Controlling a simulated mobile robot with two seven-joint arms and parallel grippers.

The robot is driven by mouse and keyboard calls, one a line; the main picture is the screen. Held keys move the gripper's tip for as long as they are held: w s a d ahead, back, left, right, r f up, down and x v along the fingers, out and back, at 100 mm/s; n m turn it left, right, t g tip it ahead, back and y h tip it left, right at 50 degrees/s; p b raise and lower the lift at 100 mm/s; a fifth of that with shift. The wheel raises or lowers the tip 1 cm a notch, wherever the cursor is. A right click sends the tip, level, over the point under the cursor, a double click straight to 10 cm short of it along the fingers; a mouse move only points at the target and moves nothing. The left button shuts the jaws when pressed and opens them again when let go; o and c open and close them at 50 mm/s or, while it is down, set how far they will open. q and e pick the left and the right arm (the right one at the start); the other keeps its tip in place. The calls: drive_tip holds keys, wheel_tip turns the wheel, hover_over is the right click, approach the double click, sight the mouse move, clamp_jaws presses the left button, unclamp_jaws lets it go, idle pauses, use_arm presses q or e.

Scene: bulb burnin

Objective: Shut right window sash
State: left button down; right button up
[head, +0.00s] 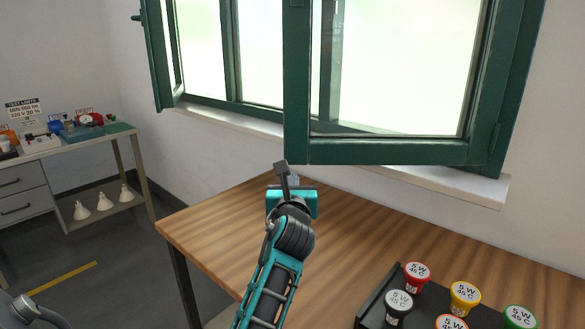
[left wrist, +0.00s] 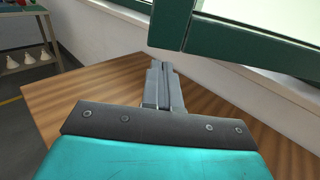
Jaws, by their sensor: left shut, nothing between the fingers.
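The right window sash (head: 298,85) has a dark green frame and stands open, swung into the room over the wooden table. Its hinge side is at the right, and its free edge is at the left. My left gripper (head: 281,168) is shut and empty, below and slightly left of the sash's lower free corner. In the left wrist view, the shut fingers (left wrist: 163,70) point toward the window wall, with the sash's lower corner (left wrist: 175,42) above and just right of them. I see no clear contact. My right gripper is out of view.
The left sash (head: 157,55) also stands open. A white sill (head: 440,182) runs under the window. The wooden table (head: 225,225) is clear around my arm; a black tray (head: 372,298) with several colored, labelled items is at front right. A bench (head: 60,143) stands far left.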

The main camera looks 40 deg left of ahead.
sight(293, 161)
use_arm(q)
drive_tip(key=x, duration=0.8)
drive_tip(key=shift+w+a, duration=0.1)
drive_tip(key=shift+w, duration=0.05)
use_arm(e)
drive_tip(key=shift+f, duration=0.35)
